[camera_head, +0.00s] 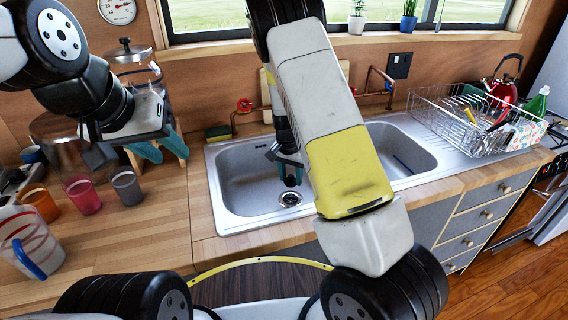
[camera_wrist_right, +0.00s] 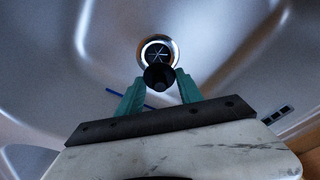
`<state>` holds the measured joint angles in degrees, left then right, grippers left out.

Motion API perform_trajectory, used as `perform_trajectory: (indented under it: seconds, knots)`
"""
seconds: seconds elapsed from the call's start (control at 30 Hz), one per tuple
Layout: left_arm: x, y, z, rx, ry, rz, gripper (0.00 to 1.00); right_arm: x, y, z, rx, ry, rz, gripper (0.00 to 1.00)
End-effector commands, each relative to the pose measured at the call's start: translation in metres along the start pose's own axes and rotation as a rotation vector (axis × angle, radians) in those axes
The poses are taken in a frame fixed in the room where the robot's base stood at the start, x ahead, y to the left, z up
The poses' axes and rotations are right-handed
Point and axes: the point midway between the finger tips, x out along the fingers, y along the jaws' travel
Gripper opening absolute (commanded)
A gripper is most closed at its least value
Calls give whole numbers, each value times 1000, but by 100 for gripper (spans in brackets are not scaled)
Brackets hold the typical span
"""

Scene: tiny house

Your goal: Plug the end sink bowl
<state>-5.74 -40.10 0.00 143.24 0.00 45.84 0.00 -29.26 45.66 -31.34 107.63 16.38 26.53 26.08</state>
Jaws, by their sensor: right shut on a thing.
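The steel sink (camera_head: 232,180) is set into the wooden counter, with a left bowl and a right bowl (camera_head: 405,150) partly hidden by my right arm. A round drain (camera_head: 290,199) with a dark cross-barred opening is in the left bowl's floor. My right gripper (camera_head: 290,172) is inside the left bowl, near the drain. In the right wrist view it is shut on a black plug (camera_wrist_right: 158,78), which lines up just below the drain (camera_wrist_right: 158,50) and covers its lower edge. The gap between them is hard to judge. My left gripper (camera_head: 160,148) is open and empty above the left counter.
Orange, pink and grey cups (camera_head: 126,187) and a striped jug (camera_head: 33,245) stand on the left counter. A wire dish rack (camera_head: 465,112) sits right of the sink. A sponge (camera_head: 218,132) and a red tap handle (camera_head: 244,104) are behind it.

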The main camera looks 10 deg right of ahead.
Motion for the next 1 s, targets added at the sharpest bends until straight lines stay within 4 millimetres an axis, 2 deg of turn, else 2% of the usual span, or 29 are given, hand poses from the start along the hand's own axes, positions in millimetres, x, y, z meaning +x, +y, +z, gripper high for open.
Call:
perform_trajectory:
  seconds: [0.47, 1.0]
  knots:
    - [0, 0, 0, 0, 0, 0, 36, 6, 0, 1, 4, 1, 2, 4]
    - [0, 0, 0, 0, 0, 0, 36, 51, 0, 8, 4, 1, 2, 4]
